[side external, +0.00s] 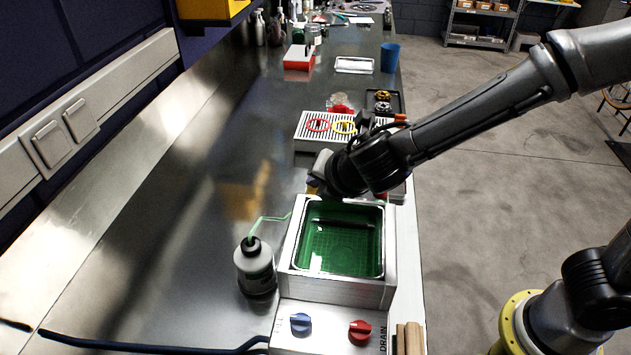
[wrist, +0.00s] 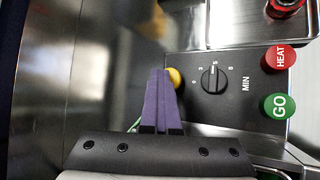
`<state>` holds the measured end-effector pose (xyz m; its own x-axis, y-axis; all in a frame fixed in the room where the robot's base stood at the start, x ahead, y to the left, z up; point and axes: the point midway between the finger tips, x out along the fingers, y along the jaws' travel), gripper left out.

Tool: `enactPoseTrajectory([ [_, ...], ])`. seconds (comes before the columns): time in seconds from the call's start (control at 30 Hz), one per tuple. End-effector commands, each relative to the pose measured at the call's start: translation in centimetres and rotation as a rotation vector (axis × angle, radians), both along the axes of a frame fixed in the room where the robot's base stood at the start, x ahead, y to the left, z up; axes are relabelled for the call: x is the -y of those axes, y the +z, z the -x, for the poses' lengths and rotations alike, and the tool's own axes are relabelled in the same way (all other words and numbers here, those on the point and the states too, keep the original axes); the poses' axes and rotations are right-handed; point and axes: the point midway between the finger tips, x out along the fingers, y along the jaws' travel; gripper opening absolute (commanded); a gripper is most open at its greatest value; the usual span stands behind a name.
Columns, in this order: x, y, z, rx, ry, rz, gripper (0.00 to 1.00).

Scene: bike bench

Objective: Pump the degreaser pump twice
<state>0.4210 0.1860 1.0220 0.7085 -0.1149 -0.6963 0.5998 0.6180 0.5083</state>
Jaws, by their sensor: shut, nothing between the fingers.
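The degreaser pump (side external: 254,268) is a grey-white bottle with a black collar and a thin green spout. It stands upright on the bench, left of a steel basin (side external: 392,275) holding green liquid. The spout reaches towards the basin's left rim. My gripper (wrist: 161,73) is shut and empty, its purple fingers together beside a black dial (wrist: 214,79) on a control panel. In the side external view it is beyond the basin, well away from the bottle, with its fingertips mostly hidden. The bottle body is not clear in the wrist view.
The panel has a red HEAT button (wrist: 279,58) and a green GO button (wrist: 278,105). A yellow knob (wrist: 176,78) is partly behind my fingers. Blue (side external: 300,323) and red (side external: 360,332) knobs sit on the basin's front.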

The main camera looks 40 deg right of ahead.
Motion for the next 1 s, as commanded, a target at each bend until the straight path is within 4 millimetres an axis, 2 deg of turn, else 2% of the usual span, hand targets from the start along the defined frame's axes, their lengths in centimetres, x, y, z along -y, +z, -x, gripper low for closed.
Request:
enactPoseTrajectory([
  [0.63,0.1,-0.5,0.1,-0.008,-0.002,0.005,0.0],
  [1.0,0.2,-1.6,0.2,-0.013,-0.001,0.006,0.0],
])
